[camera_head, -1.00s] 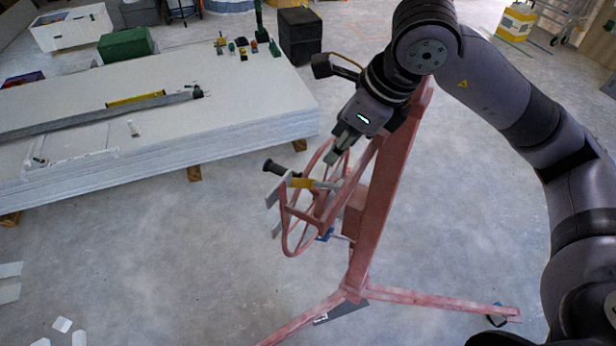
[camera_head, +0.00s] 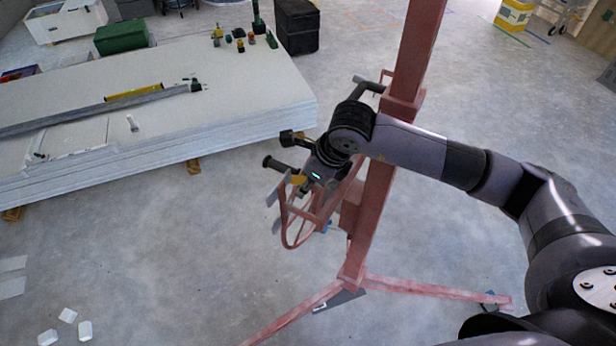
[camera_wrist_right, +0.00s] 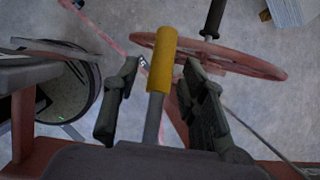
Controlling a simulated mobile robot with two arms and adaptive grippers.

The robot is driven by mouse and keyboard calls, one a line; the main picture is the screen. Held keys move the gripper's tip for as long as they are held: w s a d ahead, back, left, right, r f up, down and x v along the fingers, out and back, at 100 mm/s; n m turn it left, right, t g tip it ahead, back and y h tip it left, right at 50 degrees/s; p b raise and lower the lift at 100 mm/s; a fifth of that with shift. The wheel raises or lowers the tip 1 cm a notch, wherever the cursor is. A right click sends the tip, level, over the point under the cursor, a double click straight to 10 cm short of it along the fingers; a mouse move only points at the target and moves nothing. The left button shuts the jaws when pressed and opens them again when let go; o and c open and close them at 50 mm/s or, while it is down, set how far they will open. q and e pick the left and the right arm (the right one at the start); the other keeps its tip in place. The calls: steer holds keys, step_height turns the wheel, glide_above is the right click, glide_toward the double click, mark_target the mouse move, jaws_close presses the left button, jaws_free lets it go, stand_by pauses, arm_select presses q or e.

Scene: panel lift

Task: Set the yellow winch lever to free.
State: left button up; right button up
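The yellow winch lever (camera_wrist_right: 163,60) has a yellow sleeve on a grey rod. In the right wrist view it stands between the two dark fingers of my right gripper (camera_wrist_right: 160,100), with gaps visible on both sides. In the head view the lever's yellow end (camera_head: 298,180) shows just left of my right gripper (camera_head: 306,188), which covers the rest. The red winch wheel (camera_head: 287,230) with its black crank handle (camera_head: 276,165) is on the red lift stand (camera_head: 372,225). The wheel also shows in the right wrist view (camera_wrist_right: 265,68). My left gripper is not in view.
A stack of white panels (camera_head: 250,90) on wooden blocks stands at the left, with tools on top. The stand's red legs (camera_head: 430,288) spread over the floor in front.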

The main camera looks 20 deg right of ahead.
steer(key=shift+f, duration=0.2)
steer(key=shift+c, duration=0.3)
jaws_close()
stand_by(0.5)
